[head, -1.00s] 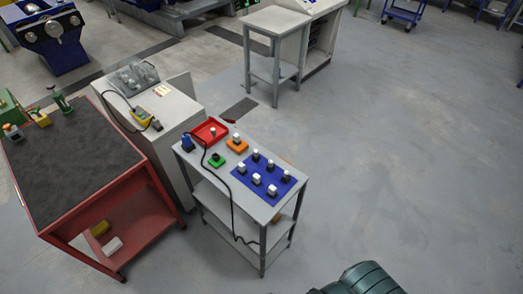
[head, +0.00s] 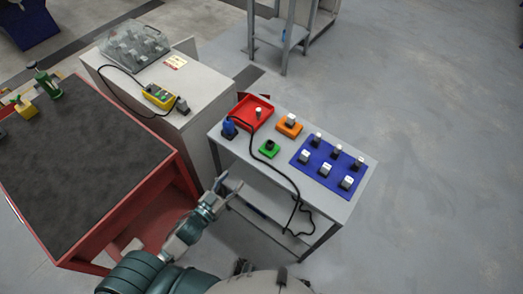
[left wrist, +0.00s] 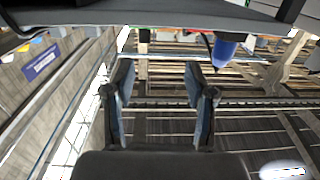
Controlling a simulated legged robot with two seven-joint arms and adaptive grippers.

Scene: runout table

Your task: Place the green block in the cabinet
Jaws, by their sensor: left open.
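The small green block (head: 264,153), with a black round part on top, sits on the light grey top of the shelved table (head: 222,137), near its front left. A pale cabinet-like unit (head: 205,97) stands behind and left of this table; I see no open door on it. My left gripper (head: 230,187) is open and empty, in front of the table's left end and apart from the green block. In the left wrist view its two fingers (left wrist: 160,100) are spread with nothing between them, below a table edge. The green block is not visible there. My right gripper is not in view.
The table also bears a red tray (head: 266,104), an orange block (head: 290,130), a blue mat (head: 327,171) with several small pieces, and a blue plug-like item (head: 229,133) with a hanging black cable. A red-framed bench (head: 185,178) stands left. The floor right is clear.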

